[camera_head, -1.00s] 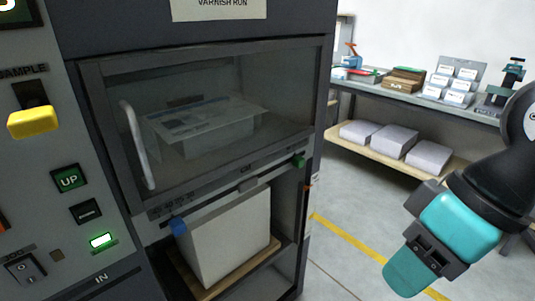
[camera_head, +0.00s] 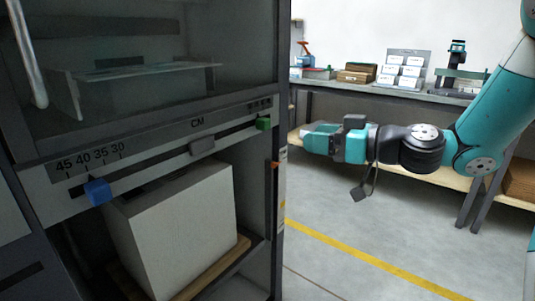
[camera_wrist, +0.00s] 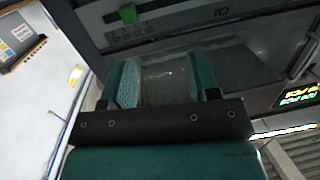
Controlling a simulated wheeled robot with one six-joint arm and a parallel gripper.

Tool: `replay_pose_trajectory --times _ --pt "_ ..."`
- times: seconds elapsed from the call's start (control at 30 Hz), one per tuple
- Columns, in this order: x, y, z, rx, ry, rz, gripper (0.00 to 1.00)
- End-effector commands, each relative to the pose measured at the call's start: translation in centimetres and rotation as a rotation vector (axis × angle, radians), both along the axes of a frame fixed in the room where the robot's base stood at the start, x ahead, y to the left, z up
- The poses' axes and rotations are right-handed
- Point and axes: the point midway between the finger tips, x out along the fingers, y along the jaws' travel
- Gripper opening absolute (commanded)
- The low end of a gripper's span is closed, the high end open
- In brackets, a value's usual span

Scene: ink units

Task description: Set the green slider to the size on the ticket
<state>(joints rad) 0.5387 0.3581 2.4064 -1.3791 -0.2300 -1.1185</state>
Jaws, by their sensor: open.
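The green slider (camera_head: 264,123) sits near the right end of the rail (camera_head: 150,156) below the machine's window. It also shows at the top of the wrist view (camera_wrist: 128,14), beyond the fingers, beside small scale marks too blurred to read. My gripper (camera_head: 308,138) is open and empty. It points left, level, to the right of the green slider and apart from it. In the wrist view its two teal fingers (camera_wrist: 166,82) are spread with nothing between them. No ticket with a readable size shows.
A blue slider (camera_head: 97,191) sits on the rail's left part, below marks 45 to 30. A grey block (camera_head: 203,146) is mid-rail. A white stack (camera_head: 178,225) stands beneath. A bench (camera_head: 430,94) stands behind my arm. Open floor (camera_head: 350,235) lies right of the machine.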

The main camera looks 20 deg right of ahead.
Motion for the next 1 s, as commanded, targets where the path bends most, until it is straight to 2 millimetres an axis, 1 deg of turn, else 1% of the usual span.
replay_pose_trajectory --times 0.03,0.1,0.2,0.27,0.47,0.63,0.8,1.0 --pt "0.6 -1.6 -1.3 0.013 -0.033 -0.047 0.55" --pt "1.1 -3.0 -1.2 0.023 -0.071 -0.091 0.55" --pt "1.5 -3.7 -0.9 0.028 -0.094 -0.117 0.55" --pt "1.9 -3.6 -0.6 0.028 -0.096 -0.118 0.55" --pt "3.8 -1.9 -0.2 0.028 -0.09 -0.114 0.55" --pt "6.2 -0.1 -0.1 0.026 -0.091 -0.113 0.55" --pt "9.5 2.3 -0.5 0.023 -0.096 -0.111 0.55" --pt "12.8 4.7 -0.6 0.025 -0.096 -0.113 0.55"
